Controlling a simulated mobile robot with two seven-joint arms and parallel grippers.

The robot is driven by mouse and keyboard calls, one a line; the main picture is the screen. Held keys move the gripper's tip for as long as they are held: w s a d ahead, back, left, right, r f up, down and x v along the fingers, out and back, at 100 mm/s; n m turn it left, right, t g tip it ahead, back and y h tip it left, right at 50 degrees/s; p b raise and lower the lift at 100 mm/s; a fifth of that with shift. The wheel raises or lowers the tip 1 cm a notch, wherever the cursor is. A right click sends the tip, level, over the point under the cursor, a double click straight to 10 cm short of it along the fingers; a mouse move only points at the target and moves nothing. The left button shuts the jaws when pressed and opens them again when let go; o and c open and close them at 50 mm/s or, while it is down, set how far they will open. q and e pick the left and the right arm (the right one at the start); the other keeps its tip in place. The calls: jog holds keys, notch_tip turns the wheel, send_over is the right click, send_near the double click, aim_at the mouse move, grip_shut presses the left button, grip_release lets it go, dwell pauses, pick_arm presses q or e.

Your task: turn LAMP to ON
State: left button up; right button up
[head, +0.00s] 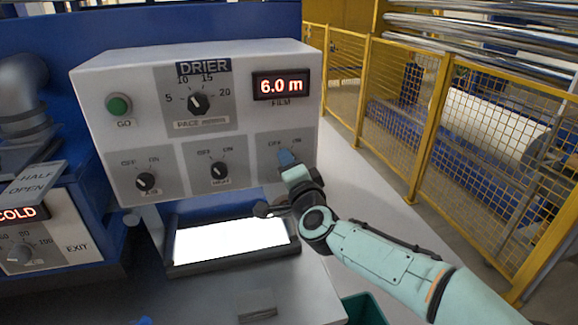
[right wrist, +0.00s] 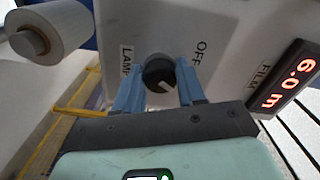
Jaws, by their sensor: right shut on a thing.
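The LAMP knob (right wrist: 160,72) is a black dial between my right gripper's blue fingers in the right wrist view. My right gripper (head: 286,158) is shut on it at the lower right of the white DRIER panel (head: 240,53). In the right wrist view, my right gripper (right wrist: 158,90) has one finger on each side of the knob. The knob's white mark lies on its near, lower-right side, away from the printed OFF. The ON print is hidden in the right wrist view. In the head view my fingers cover the knob. My left gripper is not in view.
A bright white light panel (head: 232,240) sits below the DRIER box. Other knobs (head: 219,171) and (head: 146,181) are left of my gripper, with a pace dial (head: 198,103) and green button (head: 119,104) above. A yellow mesh fence (head: 420,150) stands at right.

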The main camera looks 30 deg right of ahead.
jog(key=o, duration=1.1)
jog(key=shift+c, duration=0.2)
jog(key=v, duration=1.3)
jog(key=shift+s, duration=0.2)
